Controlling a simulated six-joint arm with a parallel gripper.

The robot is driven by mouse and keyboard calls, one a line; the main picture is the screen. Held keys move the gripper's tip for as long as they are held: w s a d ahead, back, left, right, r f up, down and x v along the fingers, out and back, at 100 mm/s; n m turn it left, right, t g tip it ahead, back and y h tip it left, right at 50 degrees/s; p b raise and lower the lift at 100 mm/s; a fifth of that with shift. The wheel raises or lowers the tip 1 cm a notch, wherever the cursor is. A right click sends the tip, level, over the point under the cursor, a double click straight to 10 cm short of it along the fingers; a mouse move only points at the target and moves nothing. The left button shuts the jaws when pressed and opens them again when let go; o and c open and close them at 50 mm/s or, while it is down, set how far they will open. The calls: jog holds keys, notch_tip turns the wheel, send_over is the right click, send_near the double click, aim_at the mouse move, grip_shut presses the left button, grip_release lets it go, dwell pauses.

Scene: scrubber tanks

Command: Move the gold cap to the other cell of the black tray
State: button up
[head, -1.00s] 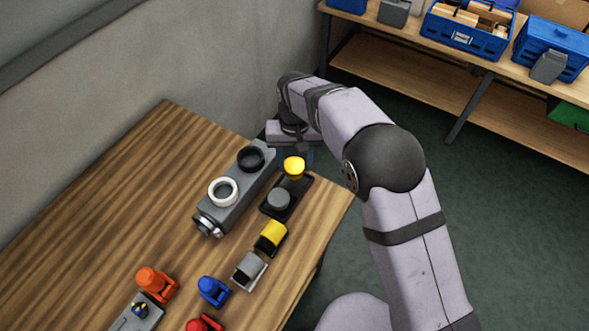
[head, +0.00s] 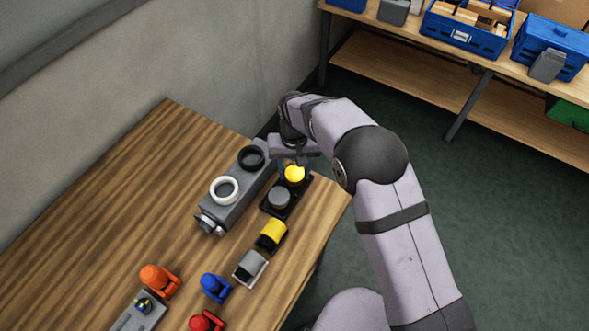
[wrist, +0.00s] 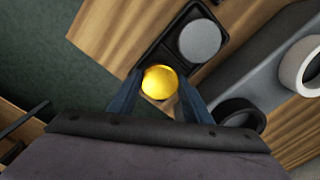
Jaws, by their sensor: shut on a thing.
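The gold cap (head: 294,173) is held between the fingers of my gripper (wrist: 158,92), over the far end of the black tray (head: 268,208). In the wrist view the cap (wrist: 160,82) shows as a round yellow top between the two blue fingers. I cannot tell whether its underside touches the tray. A grey round cap (head: 279,198) sits in the tray's near cell; it also shows in the wrist view (wrist: 200,39). The far cell is largely hidden by the gold cap and my gripper.
A grey block with a black ring (head: 251,158) and a white ring (head: 224,190) stands close left of the tray. A yellow-and-black part (head: 271,235), a grey part (head: 250,267) and blue, orange and red parts lie nearer. The table's right edge is close.

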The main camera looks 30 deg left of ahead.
aim_at(295, 174)
jog(key=o, duration=1.2)
jog(key=shift+f, duration=0.1)
jog(key=shift+o, duration=0.2)
notch_tip(295, 174, up, 12)
jog(key=b, duration=0.4)
jog(key=shift+r, duration=0.2)
jog(key=w+d+m, duration=0.2)
jog(key=d, duration=0.9)
jog(key=w+d+m, duration=0.1)
jog(key=w+d, duration=0.1)
jog(key=d, duration=1)
jog(key=s+d+f+m, duration=0.2)
jog(key=s+d, duration=0.5)
jog(key=d, duration=0.2)
jog(key=s+d+f+m, duration=0.1)
jog(key=s+d+f, duration=0.1)
jog(key=s+d, duration=0.5)
jog(key=d, duration=0.3)
jog(key=shift+s+f+m, duration=0.2)
jog(key=shift+f+m, duration=0.15)
jog(key=shift+m, duration=0.05)
